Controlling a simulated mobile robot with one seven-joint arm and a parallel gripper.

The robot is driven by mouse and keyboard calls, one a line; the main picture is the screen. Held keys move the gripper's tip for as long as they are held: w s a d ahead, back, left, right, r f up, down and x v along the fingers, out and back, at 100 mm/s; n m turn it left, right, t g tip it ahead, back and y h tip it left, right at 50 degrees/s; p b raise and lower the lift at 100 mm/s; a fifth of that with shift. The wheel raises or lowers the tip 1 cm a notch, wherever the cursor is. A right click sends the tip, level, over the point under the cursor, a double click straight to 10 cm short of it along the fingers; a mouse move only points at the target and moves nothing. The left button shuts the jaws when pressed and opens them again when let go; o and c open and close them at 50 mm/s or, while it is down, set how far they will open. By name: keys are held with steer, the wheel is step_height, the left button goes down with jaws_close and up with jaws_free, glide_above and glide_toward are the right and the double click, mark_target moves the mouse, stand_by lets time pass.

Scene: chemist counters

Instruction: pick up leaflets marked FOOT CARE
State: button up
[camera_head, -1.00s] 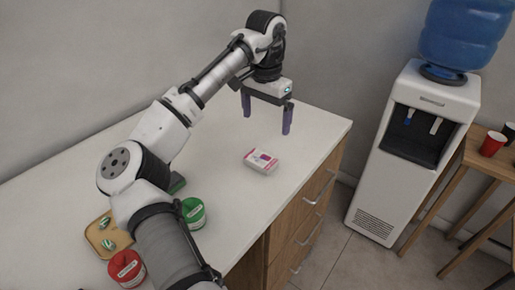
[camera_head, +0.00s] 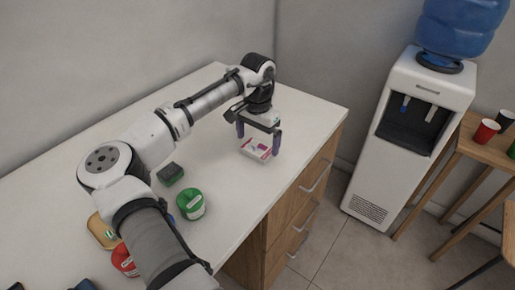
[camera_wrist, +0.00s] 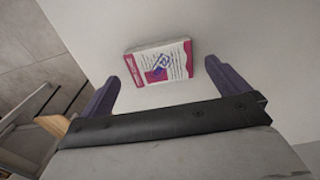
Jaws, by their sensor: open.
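A small white and magenta stack of leaflets (camera_head: 257,150) lies flat on the white counter (camera_head: 300,125) near its right end. In the wrist view the leaflets (camera_wrist: 160,63) show a purple figure and lines of print; the lettering is too small to read. My gripper (camera_head: 259,140) is open above the leaflets, with its two purple fingers apart. In the wrist view my gripper (camera_wrist: 160,80) has one finger on either side of the leaflets, and nothing is held between them. In the head view the fingers partly hide the leaflets.
A green tub (camera_head: 190,204), a dark green block (camera_head: 170,174), a red tub (camera_head: 124,262) and a tan tray (camera_head: 102,230) stand on the counter's left part. A water cooler (camera_head: 415,130) and a wooden table with cups stand right. The counter around the leaflets is clear.

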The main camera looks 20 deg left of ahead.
mark_target(258, 151)
steer(key=shift+f, duration=1.25)
steer(key=c, duration=1)
steer(key=shift+r, duration=0.1)
